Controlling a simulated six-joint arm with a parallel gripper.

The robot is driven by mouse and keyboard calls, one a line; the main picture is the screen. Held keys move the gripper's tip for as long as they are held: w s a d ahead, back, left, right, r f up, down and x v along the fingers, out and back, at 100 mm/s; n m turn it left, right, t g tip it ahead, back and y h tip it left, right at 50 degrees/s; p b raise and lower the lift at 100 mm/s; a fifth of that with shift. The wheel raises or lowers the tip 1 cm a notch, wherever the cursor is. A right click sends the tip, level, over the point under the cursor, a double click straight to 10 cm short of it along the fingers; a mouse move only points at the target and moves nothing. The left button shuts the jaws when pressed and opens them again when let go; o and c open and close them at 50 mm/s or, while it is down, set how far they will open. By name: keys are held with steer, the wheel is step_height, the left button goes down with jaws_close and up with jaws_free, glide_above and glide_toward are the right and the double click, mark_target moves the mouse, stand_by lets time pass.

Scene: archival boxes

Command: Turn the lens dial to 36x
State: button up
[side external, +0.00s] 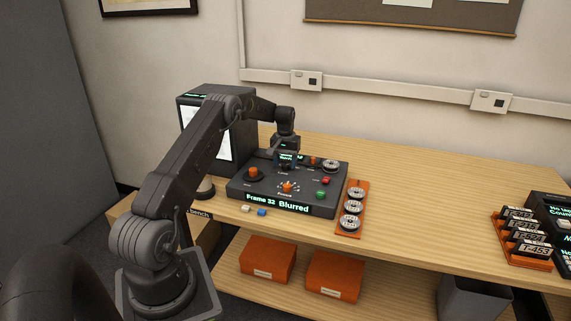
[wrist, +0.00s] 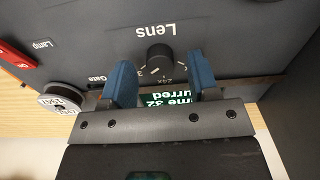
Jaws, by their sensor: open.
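The black lens dial (wrist: 159,56) sits on the dark control panel (wrist: 92,38) below the word "Lens" in the wrist view. A "24x" mark is legible at its edge; the other marks and the setting are too small to read. My gripper (wrist: 160,64) is open, its blue fingertips on either side of the dial with visible gaps. In the side view my gripper (side external: 286,161) is low over the back of the panel (side external: 240,186), and the dial cannot be made out there. The panel's display (side external: 278,203) reads "Frame 32 Blurred".
The panel also carries orange knobs (side external: 253,172), a red button (side external: 326,181) and a green button (side external: 321,195). An orange rack of reels (side external: 351,208) stands right of it. Small white and blue blocks (side external: 262,212) lie in front. The bench's middle right is clear.

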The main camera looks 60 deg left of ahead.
mark_target(286, 165)
step_height(286, 165, up, 13)
stand_by(0.3)
steer(key=shift+f, duration=0.1)
steer(key=s+d+r+m+t, duration=0.1)
steer(key=s+d+r+m, duration=0.1)
steer(key=d+r, duration=0.5)
steer(key=s+d+r+m+t+y, duration=0.1)
steer(key=d+r, duration=0.2)
steer(key=d, duration=0.7)
steer(key=s+d+r+m+t, duration=0.1)
steer(key=s+d+r+m, duration=0.1)
steer(key=d+r, duration=0.55)
steer(key=s+d+f+m+t, duration=0.1)
steer(key=s+d+f+m, duration=0.1)
steer(key=s+d, duration=0.7)
steer(key=s+d+f+m+t+h, duration=0.1)
steer(key=s+d+f+m, duration=0.1)
steer(key=s+d+f, duration=0.3)
steer(key=s+d, duration=0.4)
steer(key=s, duration=0.2)
steer(key=shift+s+d+m+t, duration=0.3)
steer(key=shift+s, duration=0.05)
